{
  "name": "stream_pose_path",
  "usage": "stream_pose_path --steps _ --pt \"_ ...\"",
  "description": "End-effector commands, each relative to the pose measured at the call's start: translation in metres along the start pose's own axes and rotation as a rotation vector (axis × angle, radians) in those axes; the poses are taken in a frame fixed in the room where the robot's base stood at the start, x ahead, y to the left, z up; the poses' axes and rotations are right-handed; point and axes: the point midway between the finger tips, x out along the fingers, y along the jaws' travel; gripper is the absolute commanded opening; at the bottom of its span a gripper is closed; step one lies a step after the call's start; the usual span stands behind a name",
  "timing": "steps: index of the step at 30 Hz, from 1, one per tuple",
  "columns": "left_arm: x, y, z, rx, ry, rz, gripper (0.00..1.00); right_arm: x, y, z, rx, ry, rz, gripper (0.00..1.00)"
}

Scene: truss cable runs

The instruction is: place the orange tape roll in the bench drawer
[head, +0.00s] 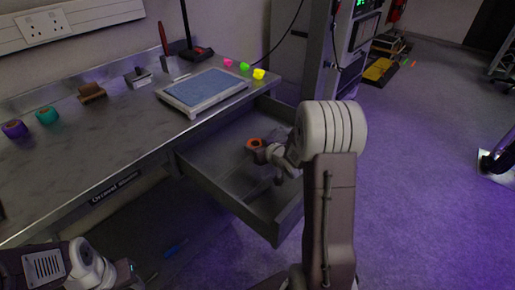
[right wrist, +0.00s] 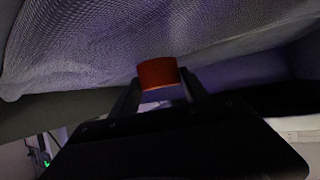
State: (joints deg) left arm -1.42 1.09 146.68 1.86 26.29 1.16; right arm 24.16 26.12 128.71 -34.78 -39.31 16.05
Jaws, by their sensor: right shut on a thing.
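The orange tape roll (head: 254,144) shows in the head view over the open bench drawer (head: 226,187). My right gripper (head: 262,150) is shut on the roll, with the arm reaching over the drawer from the right. In the right wrist view the roll (right wrist: 158,73) sits between the two fingertips. I cannot tell whether the roll touches the drawer floor. My left arm shows at the bottom left of the head view, and its fingers are out of sight.
The bench top (head: 110,123) holds a blue-topped pad (head: 204,88), a teal roll (head: 47,115), a purple roll (head: 14,129) and small bright items at the back. The visible drawer floor looks mostly bare. A blue-handled tool (head: 175,247) lies below the bench.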

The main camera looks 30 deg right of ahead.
Motion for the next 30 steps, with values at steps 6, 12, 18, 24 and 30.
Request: stream_pose_path --steps 6,12,18,24,30 --pt "0.005 0.000 0.001 0.000 0.000 0.000 0.40 0.003 0.000 0.007 0.000 -0.002 0.000 0.11" --pt "0.010 0.000 0.001 0.000 0.000 0.000 0.40 0.006 0.000 0.015 0.001 -0.009 0.000 0.04" --pt "0.008 0.000 0.001 0.000 0.000 0.000 0.40 0.006 0.000 0.014 0.002 -0.010 0.000 0.75" --pt "0.008 0.000 0.001 0.000 0.000 0.000 0.40 0.005 0.000 0.013 0.002 -0.008 0.000 0.75" --pt "-0.007 0.000 -0.001 0.000 0.000 0.000 0.40 -0.005 0.000 -0.005 0.002 -0.004 0.001 0.75"
